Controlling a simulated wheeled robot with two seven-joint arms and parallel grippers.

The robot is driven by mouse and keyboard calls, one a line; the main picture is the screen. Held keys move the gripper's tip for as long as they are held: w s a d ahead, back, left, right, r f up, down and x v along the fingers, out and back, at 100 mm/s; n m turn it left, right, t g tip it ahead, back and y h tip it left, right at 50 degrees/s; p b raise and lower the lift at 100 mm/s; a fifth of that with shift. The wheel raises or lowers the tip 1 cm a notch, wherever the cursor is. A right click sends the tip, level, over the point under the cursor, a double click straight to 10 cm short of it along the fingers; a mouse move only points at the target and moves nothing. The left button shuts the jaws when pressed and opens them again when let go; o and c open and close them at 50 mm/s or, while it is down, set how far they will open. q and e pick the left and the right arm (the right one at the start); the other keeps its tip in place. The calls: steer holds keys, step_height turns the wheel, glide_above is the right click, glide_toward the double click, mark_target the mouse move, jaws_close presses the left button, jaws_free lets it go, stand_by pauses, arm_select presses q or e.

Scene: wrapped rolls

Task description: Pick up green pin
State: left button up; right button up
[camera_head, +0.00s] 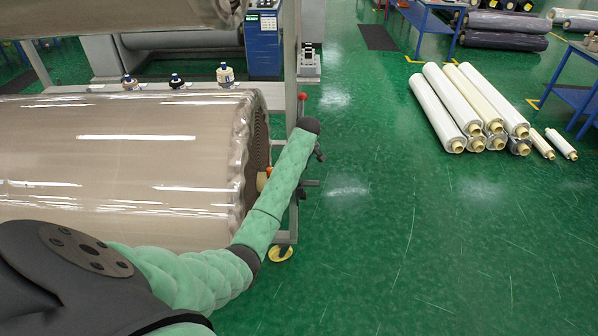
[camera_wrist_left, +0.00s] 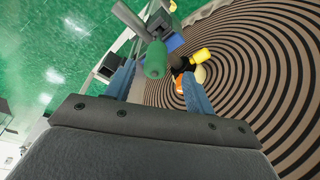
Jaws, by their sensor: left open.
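The green pin (camera_wrist_left: 155,60) shows in the left wrist view as a short green cylinder on a grey rod, beside the end of the large wound roll (camera_wrist_left: 255,75). My left gripper (camera_wrist_left: 157,72) is open, its two blue fingers pointing toward the pin. The pin appears between the fingertips in the picture, nearer the left finger; I cannot tell whether they touch. In the head view my left arm reaches across the roll (camera_head: 120,140) to the rack post, and its gripper cannot be made out. My right gripper is not in view.
A yellow and orange fitting (camera_wrist_left: 201,56) sits at the roll's core, close to the right finger. A red knob (camera_head: 302,97) is on the rack post (camera_head: 291,60) near my arm's end. Pale wrapped rolls (camera_head: 470,105) lie on the floor at right. The green floor between is clear.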

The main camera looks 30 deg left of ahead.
arm_select(q)
steer(key=shift+w+a+f, duration=0.1)
steer(key=shift+f, duration=0.15)
steer(key=shift+f+p, duration=0.15)
steer(key=shift+p, duration=0.25)
steer(key=p+x, duration=0.1)
steer(key=x, duration=0.1)
steer(key=p+x, duration=0.1)
steer(key=shift+w+a+f+p, duration=0.25)
steer(key=shift+w+f+p, duration=0.05)
steer(key=shift+w+p, duration=0.05)
steer(key=shift+w+a+f, duration=0.1)
steer(key=shift+f, duration=0.5)
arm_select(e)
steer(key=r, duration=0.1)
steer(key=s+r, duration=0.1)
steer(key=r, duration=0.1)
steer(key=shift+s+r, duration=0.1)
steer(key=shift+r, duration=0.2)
arm_select(q)
steer(key=shift+c, duration=0.4)
steer(key=c, duration=1)
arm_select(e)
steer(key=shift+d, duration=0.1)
